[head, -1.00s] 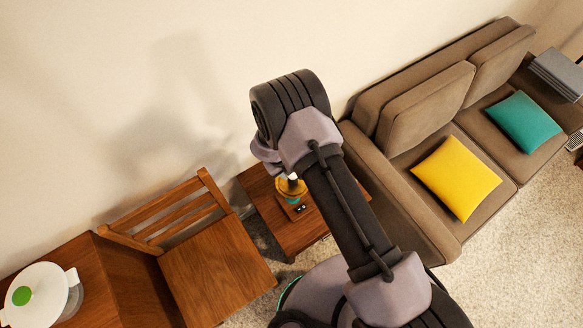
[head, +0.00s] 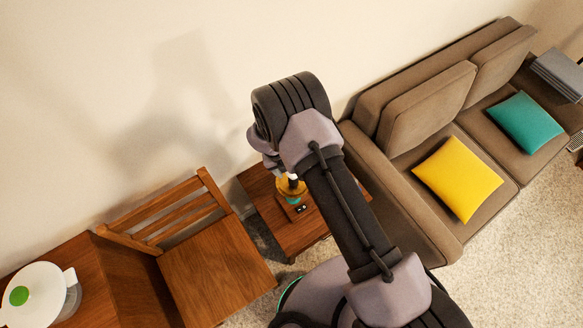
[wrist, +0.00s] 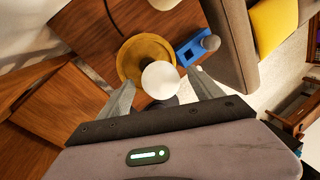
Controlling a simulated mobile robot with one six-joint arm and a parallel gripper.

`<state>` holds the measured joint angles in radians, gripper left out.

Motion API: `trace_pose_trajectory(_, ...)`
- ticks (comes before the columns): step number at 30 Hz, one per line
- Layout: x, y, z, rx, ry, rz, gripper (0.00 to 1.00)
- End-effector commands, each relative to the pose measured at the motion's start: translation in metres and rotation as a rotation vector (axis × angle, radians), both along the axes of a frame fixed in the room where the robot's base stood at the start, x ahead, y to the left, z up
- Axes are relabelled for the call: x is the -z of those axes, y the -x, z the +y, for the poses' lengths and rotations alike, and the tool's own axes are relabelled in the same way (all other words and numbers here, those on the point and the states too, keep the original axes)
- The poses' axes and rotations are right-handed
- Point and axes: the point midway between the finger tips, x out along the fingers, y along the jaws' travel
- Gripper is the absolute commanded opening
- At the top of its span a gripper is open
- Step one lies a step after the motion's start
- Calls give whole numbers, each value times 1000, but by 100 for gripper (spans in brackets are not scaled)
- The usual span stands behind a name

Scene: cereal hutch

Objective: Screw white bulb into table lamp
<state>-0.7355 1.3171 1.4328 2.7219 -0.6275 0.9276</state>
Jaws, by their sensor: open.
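The white bulb (wrist: 161,80) is round and sits between the two fingers of my open gripper (wrist: 160,88) in the wrist view. A small gap seems to show on each side of it. The table lamp (wrist: 140,52) shows as a round amber-gold shape directly behind the bulb. The bulb overlaps its edge, and its lower end is hidden, so I cannot tell how it sits in the lamp. In the head view the amber lamp (head: 291,189) stands on the small wooden side table (head: 270,206), partly covered by my arm. My fingers are hidden there.
A blue holder (wrist: 190,53) with a greyish round piece lies beside the lamp. The brown sofa (head: 405,190) is close on the right, a wooden chair (head: 215,268) on the left. The wall (head: 180,90) is behind. A white-lidded container (head: 40,295) stands at the far left.

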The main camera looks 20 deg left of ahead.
Motion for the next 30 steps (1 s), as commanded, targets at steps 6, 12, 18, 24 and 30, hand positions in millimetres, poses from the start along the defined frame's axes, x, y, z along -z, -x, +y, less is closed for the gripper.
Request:
trace_pose_trajectory(6, -27, 2, 8, 0, -3, -3, 75)
trace_pose_trajectory(12, -91, 12, 25, -1, -4, -3, 75)
trace_pose_trajectory(18, -150, 20, 36, -1, 1, 1, 75)
trace_pose_trajectory(24, -167, 23, 43, -2, 1, 1, 75)
trace_pose_trajectory(30, -168, 24, 45, 0, 0, 0, 75)
